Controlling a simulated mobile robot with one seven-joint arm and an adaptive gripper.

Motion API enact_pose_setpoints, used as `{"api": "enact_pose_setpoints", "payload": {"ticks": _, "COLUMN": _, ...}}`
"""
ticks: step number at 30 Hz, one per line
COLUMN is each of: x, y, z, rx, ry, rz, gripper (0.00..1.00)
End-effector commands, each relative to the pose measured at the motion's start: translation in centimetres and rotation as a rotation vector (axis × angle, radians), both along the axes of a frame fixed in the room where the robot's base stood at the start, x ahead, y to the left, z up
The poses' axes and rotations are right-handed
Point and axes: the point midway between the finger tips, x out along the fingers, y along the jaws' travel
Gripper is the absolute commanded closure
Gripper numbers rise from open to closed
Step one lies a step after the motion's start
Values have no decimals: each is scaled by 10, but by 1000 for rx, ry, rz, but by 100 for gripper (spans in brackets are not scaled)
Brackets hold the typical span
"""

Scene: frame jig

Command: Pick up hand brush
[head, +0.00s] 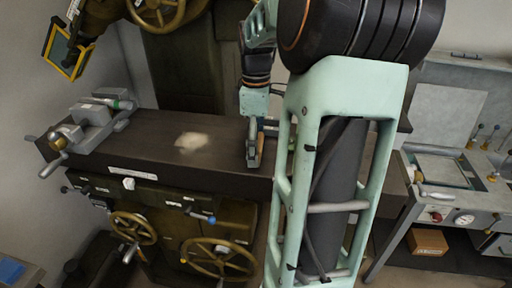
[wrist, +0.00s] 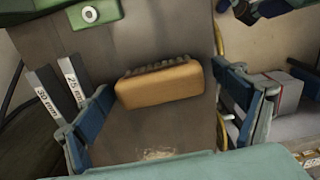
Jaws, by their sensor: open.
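The hand brush (wrist: 160,84) shows in the wrist view as a tan block with a row of dark bristles along its upper edge. It lies slightly tilted on the dark machine table, between the two blue-grey fingers of my gripper (wrist: 162,92). The fingers are spread wide, with a gap on both sides of the brush. In the head view my gripper (head: 255,148) points down over the table (head: 150,160).
A grey vise (head: 94,115) stands at the table's left end. A pale patch (head: 191,141) marks the table left of my gripper. Handwheels (head: 218,258) stick out below the front edge. A grey block (wrist: 276,92) sits beyond the right finger in the wrist view.

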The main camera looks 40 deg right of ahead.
Motion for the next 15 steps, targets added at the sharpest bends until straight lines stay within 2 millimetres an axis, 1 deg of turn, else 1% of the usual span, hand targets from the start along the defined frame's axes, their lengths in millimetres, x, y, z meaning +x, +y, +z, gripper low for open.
{"api": "enact_pose_setpoints", "payload": {"ticks": 2, "x": 0, "y": 0, "z": 0, "rx": 0, "ry": 0, "rz": 0, "gripper": 11}}
{"api": "enact_pose_setpoints", "payload": {"ticks": 15, "x": 0, "y": 0, "z": 0, "rx": 0, "ry": 0, "rz": 0, "gripper": 57}}
